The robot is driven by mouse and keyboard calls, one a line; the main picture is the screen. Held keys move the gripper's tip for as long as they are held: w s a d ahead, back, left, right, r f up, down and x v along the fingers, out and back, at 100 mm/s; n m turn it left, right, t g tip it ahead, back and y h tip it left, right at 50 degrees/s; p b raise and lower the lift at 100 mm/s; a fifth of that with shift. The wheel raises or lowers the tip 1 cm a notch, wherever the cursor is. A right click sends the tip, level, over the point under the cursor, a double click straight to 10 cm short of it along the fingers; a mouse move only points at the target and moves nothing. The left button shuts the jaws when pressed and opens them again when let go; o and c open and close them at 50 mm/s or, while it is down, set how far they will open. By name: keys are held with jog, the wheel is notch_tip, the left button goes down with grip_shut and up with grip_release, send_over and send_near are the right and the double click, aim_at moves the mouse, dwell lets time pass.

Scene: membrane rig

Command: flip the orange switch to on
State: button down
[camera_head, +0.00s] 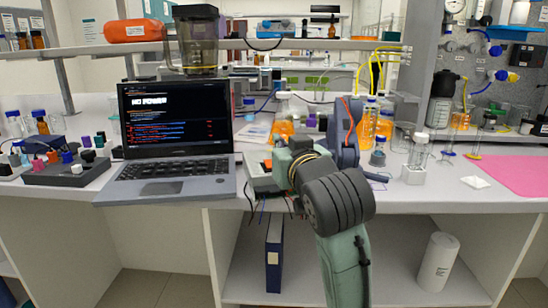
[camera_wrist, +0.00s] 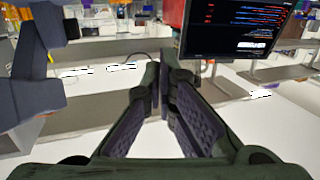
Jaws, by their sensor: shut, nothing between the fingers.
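I cannot make out the orange switch for certain in either view. In the head view a white box-shaped device (camera_head: 262,181) with a small orange-red spot and loose wires stands at the bench's front edge, partly hidden behind my arm. I cannot tell whether that spot is the switch. In the wrist view my gripper (camera_wrist: 161,78) is shut and empty, its fingertips together above a pale surface. In the head view my own arm hides the fingertips.
An open laptop (camera_head: 176,128) showing "NO POWER" stands left of the device; its screen also shows in the wrist view (camera_wrist: 232,28). Flasks with orange liquid (camera_head: 284,128) stand behind my arm. A white bottle holder (camera_head: 413,174) and a pink mat (camera_head: 512,174) lie to the right.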

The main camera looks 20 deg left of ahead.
jog(key=p, duration=0.2)
send_over(270, 164)
jog(key=s+d, duration=0.1)
jog(key=d, duration=0.1)
jog(key=shift+s+a+f, duration=0.15)
jog(key=shift+s+f, duration=0.05)
jog(key=shift+f, duration=0.55)
jog(key=f, duration=0.2)
jog(key=w+f, duration=0.1)
jog(key=shift+a+f, duration=0.1)
jog(key=shift+a, duration=0.2)
jog(key=shift+f, duration=0.5)
jog(key=shift+w+a+r+h+p, duration=0.15)
jog(key=shift+h+p, duration=0.15)
jog(key=shift+p, duration=0.4)
jog(key=shift+g+h+p, duration=0.3)
jog(key=shift+g+p, duration=0.3)
jog(key=shift+p, duration=0.5)
jog(key=shift+w+a+f, duration=0.2)
jog(key=shift+w+f, duration=0.1)
jog(key=shift+f, duration=0.1)
jog(key=shift+r+p, duration=0.1)
jog(key=shift+p, duration=0.2)
